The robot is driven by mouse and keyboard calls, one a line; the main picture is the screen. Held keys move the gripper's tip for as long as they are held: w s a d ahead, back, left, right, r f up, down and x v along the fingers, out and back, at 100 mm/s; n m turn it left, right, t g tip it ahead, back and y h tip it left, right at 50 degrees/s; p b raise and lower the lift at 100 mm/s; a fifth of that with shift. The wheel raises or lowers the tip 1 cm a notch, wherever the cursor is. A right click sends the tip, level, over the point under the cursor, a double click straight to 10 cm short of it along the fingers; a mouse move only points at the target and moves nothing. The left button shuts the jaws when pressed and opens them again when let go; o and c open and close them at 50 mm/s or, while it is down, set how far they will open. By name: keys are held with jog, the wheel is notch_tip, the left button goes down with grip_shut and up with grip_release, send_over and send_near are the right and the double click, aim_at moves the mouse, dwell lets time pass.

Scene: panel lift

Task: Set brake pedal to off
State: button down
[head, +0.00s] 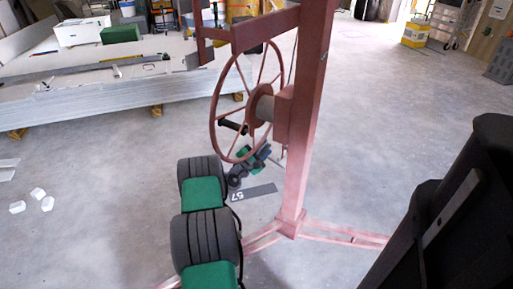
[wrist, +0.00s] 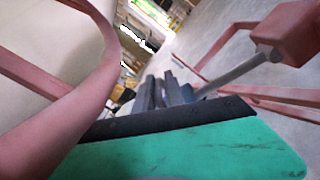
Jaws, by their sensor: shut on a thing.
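The red panel lift (head: 306,120) stands upright in the middle of the head view, with a spoked red wheel (head: 214,115) on its column. The brake pedal shows in the wrist view as a grey rod (wrist: 238,74) running down-left from a red block (wrist: 292,35). In the head view my gripper (head: 264,154) is small, just below the wheel. The wheel rim (wrist: 100,75) passes close on the left of the wrist view.
Red base legs (head: 345,234) spread over the floor. A dark crank handle (head: 232,127) sticks out of the wheel. A stack of pale panels (head: 100,88) lies at the back left. Small white blocks (head: 38,193) lie at the left.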

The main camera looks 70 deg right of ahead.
jog(key=shift+w+d+r, duration=0.1)
jog(key=shift+w+r, duration=0.15)
jog(key=shift+r, duration=0.3)
jog(key=c, duration=1.6)
grip_release()
jog(key=shift+o, duration=0.4)
jog(key=shift+f, duration=0.1)
jog(key=shift+s+f, duration=0.1)
jog(key=shift+s, duration=0.15)
jog(key=p+v, duration=0.2)
jog(key=v, duration=0.6)
